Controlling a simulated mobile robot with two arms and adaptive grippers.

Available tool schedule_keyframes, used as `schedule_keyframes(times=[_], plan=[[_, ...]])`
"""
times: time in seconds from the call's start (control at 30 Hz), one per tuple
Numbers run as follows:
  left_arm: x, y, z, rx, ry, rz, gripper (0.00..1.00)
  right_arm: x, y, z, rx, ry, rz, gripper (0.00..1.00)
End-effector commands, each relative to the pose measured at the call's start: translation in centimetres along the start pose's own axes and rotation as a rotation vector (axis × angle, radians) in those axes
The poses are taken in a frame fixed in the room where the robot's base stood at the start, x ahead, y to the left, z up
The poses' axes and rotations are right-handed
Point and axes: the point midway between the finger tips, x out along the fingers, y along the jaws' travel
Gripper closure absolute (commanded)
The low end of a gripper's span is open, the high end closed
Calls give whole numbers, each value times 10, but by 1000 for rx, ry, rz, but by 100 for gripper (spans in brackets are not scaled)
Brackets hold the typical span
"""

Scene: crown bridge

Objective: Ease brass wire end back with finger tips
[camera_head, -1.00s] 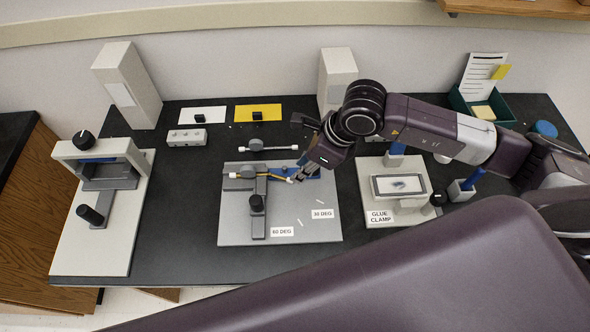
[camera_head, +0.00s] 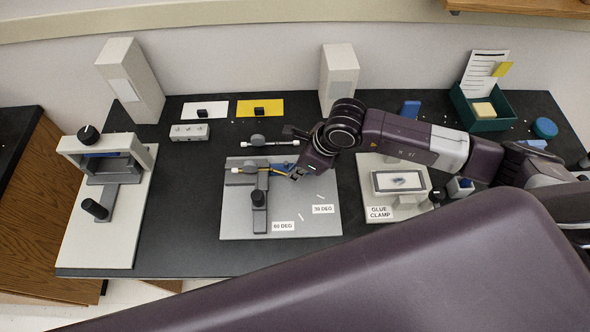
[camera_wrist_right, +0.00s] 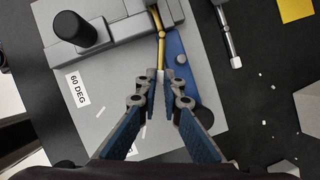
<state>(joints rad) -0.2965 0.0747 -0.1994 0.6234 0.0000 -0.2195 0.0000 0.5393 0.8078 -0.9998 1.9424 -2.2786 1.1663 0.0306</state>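The brass wire (camera_head: 279,170) runs across a grey fixture on the grey plate (camera_head: 310,226). In the right wrist view the wire (camera_wrist_right: 161,45) comes down from the top and finishes in a pale end (camera_wrist_right: 159,75). My right gripper (camera_head: 294,175) is at the wire's right end. In the wrist view the tips of its fingers (camera_wrist_right: 160,76) stand either side of the pale end, with a narrow gap between them. I cannot tell whether either finger touches it. The gripper hides the wire's end in the head view. My left gripper is not in view.
A blue block (camera_wrist_right: 178,60) lies close beside the right fingertip. A black knob (camera_head: 258,198) stands on the fixture. The glue clamp (camera_head: 428,206) is to the right. A second wire piece (camera_head: 270,143) lies behind the plate. The plate's front right is mostly clear.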

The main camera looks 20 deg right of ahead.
Motion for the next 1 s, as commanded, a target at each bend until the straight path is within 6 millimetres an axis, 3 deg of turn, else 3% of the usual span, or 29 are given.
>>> schedule_keyframes(times=[0.17, 0.43, 0.77, 0.9, 1.0], plan=[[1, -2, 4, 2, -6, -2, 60, 0, -1, 0, -1, -1, 0, 100], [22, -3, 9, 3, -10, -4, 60, 3, -8, 0, -94, -1, 36, 100], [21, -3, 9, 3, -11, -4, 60, 0, -9, 1, -114, -1, 46, 100], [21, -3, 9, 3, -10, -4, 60, 0, -9, 1, -114, -1, 46, 82], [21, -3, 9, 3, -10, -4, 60, 0, -8, 1, -114, -1, 46, 75]])
